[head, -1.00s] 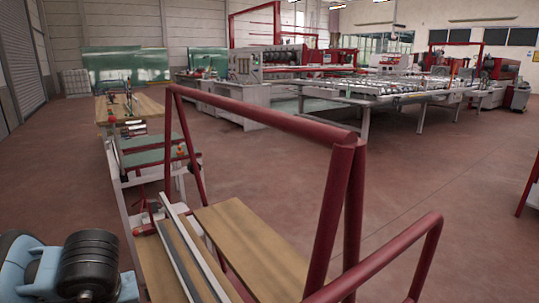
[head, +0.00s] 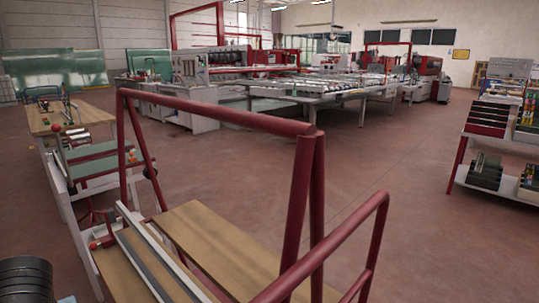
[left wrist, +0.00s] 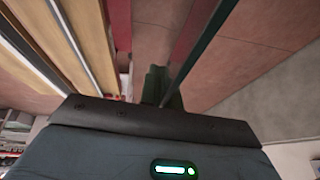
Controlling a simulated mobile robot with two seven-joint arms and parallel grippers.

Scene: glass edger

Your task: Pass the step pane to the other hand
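In the left wrist view, a thin dark green strip (left wrist: 207,48), which looks like the step pane seen edge-on, runs from the fingers up to the top edge. My left gripper (left wrist: 168,98) appears shut on its near end; the fingertips are partly hidden behind the gripper body. The pane's face does not show from this angle. In the head view neither gripper is in sight, and only a dark round part of my arm shows at the lower left. My right gripper is in neither view.
A red-framed cart with a wooden deck (head: 215,240) stands close in front. A wooden-topped bench (head: 85,115) is at the left. A roller table (head: 325,88) stands at the back. A rack (head: 507,140) with dark bins is at the right. Open floor (head: 420,230) lies between.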

